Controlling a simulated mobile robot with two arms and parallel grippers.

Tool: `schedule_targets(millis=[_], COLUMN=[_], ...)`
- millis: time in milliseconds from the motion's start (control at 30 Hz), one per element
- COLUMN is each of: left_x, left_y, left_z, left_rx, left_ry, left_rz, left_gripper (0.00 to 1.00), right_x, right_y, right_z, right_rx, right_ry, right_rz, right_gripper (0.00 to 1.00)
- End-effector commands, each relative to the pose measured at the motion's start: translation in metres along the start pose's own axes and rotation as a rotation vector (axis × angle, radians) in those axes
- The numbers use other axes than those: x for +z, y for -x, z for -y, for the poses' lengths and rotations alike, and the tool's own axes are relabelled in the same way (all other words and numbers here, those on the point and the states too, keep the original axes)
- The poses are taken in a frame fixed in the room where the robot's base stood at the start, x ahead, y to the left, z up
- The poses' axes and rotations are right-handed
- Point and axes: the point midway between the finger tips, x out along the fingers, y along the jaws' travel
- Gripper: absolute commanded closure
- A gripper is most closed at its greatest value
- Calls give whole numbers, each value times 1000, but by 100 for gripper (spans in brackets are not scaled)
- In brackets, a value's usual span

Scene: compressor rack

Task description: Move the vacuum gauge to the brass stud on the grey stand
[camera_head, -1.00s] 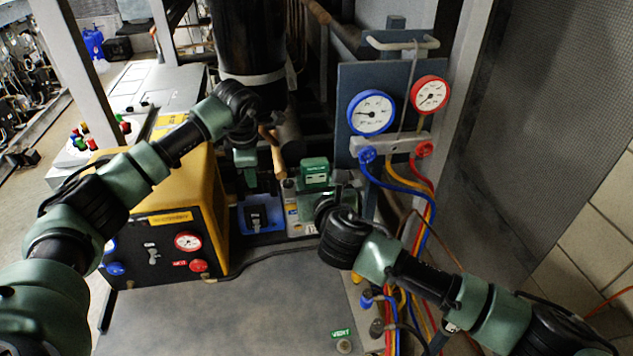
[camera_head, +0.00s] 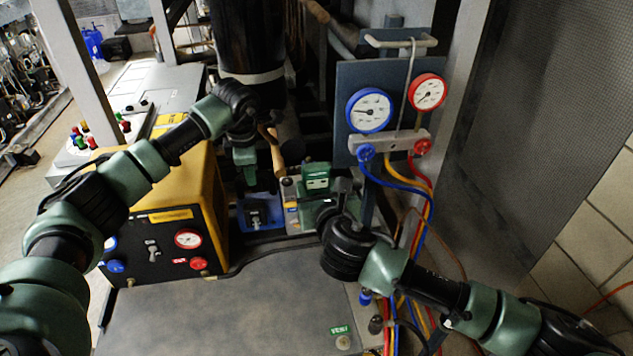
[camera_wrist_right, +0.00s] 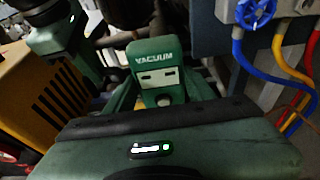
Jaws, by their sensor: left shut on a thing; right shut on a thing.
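The vacuum gauge (camera_head: 317,177) is a small green block at the back right of the grey top, beside a grey box. In the right wrist view, its VACUUM face (camera_wrist_right: 158,72) sits upright between the green fingers of my right gripper (camera_wrist_right: 160,98). The right gripper is shut on it; the head view mostly hides the contact behind my wrist. My left gripper (camera_head: 248,172) is shut near the dark cylinder, on something I cannot make out. A small round brassy stud (camera_head: 343,342) stands beside a green label at the front right of the grey stand top (camera_head: 230,315).
A yellow box (camera_head: 190,190) with dials stands at left. A blue tray (camera_head: 262,224) lies behind the grey top. A gauge panel (camera_head: 348,80) with blue, yellow and red hoses (camera_head: 428,215) stands right of my right gripper.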

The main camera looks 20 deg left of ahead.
Motion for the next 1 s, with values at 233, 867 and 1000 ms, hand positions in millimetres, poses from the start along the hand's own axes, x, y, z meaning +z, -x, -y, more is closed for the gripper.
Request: schedule_targets(millis=[233,867,1000], left_x=[-2,-2,-2], left_y=[-3,-3,-2], left_z=[0,0,0], left_rx=[2,1,1], left_ry=[3,3,3], left_rz=[-4,-5,-4], left_gripper=[100,100,46], right_x=[-7,-16,-15], right_y=[19,44,43], right_z=[0,0,0], right_rx=[0,-1,-1], right_ry=[0,0,0], right_rz=[1,1,1], right_gripper=[100,100,100])
